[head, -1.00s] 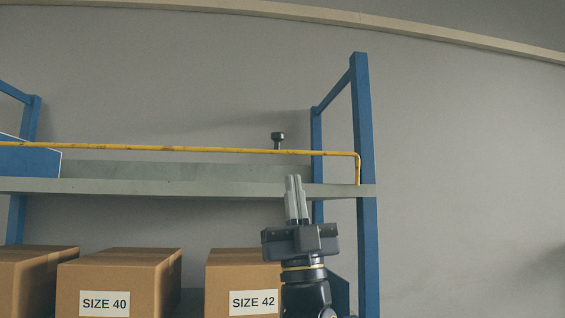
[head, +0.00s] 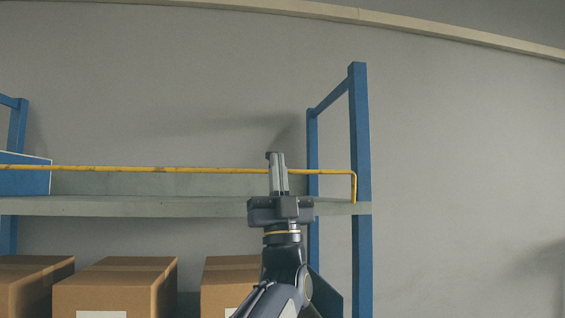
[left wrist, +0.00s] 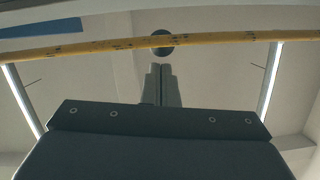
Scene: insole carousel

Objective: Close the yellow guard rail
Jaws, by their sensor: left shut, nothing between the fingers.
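The yellow guard rail (head: 120,168) stands up along the front of the upper grey shelf, with its right end bent down to the shelf near the blue post. My left gripper (head: 277,155) points up, shut and empty, and its fingers overlap the rail. I cannot tell whether the fingers touch the rail. My right gripper is out of view.
The upper shelf (head: 130,207) sits between blue posts (head: 360,130). A blue panel (head: 25,178) stands at its left end. Several cardboard boxes (head: 115,285) sit on the level below. The wall to the right is clear.

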